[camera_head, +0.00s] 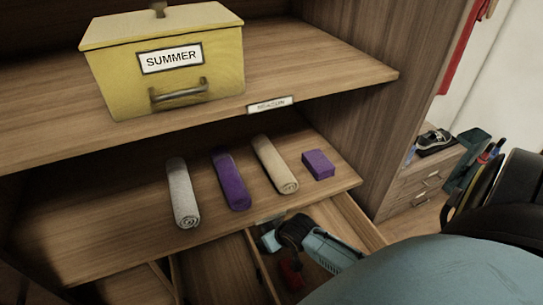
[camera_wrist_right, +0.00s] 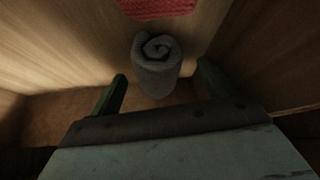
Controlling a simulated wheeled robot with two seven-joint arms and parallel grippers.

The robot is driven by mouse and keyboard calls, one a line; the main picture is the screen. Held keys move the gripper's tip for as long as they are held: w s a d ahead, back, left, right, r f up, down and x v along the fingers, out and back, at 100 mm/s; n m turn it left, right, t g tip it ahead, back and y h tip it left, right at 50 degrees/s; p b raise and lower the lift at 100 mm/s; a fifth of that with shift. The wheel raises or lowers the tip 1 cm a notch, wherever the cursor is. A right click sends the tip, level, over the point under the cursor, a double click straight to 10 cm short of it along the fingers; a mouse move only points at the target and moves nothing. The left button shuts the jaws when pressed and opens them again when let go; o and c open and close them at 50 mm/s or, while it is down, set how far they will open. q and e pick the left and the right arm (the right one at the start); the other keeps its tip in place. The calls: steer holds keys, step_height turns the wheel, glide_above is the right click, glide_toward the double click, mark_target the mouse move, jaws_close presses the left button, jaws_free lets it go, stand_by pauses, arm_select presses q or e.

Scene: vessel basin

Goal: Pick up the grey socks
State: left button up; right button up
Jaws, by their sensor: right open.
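The grey socks (camera_wrist_right: 155,58) are a rolled dark grey bundle in the right wrist view, with a spiral end showing. They lie in a wooden drawer compartment, between and ahead of the fingertips of my open right gripper (camera_wrist_right: 163,76). The fingers stand apart on both sides of the roll, and I see no grip on it. In the head view my right arm reaches down into the open drawer (camera_head: 358,222) below the shelves. I cannot make out the grey socks there. My left gripper is not in view.
A red knit item (camera_wrist_right: 155,6) lies just beyond the socks. Wooden compartment walls close in on the sides. Above the drawer, a shelf holds a grey roll (camera_head: 182,195), a purple roll (camera_head: 230,180), a beige roll (camera_head: 274,165) and a purple box (camera_head: 318,164). A yellow SUMMER box (camera_head: 110,85) stands higher.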

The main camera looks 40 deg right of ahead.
steer(key=c, duration=1)
steer(key=shift+c, duration=0.2)
